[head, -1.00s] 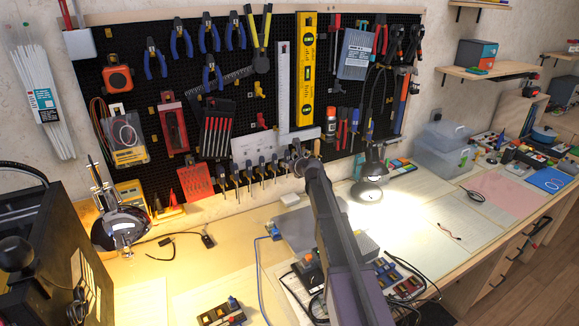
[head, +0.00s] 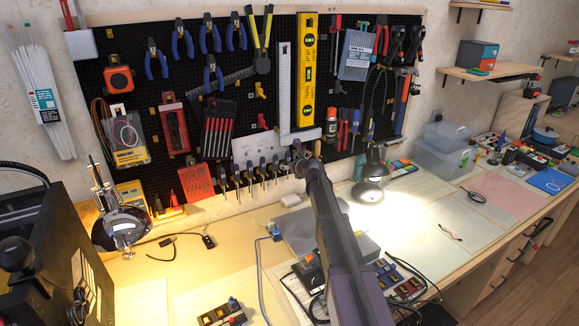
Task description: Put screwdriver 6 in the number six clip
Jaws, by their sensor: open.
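A row of screwdrivers with dark handles (head: 248,168) hangs upright in clips along the lower edge of the black pegboard. The clip numbers are too small to read, so I cannot tell for certain which is screwdriver 6. The right-end screwdriver (head: 287,159) hangs just left of my gripper. My gripper (head: 297,153) is at the pegboard by the right end of the row, below the metal square. It is open. Its fingertips are small and partly hidden by my own wrist, and I cannot tell whether they touch a handle.
The metal square (head: 284,95) and yellow level (head: 307,70) hang just above my gripper. A white card (head: 253,147) is above the row. A lit desk lamp (head: 370,188) stands to the right. Cables and small boxes crowd the bench beneath my arm; the bench front-left is clearer.

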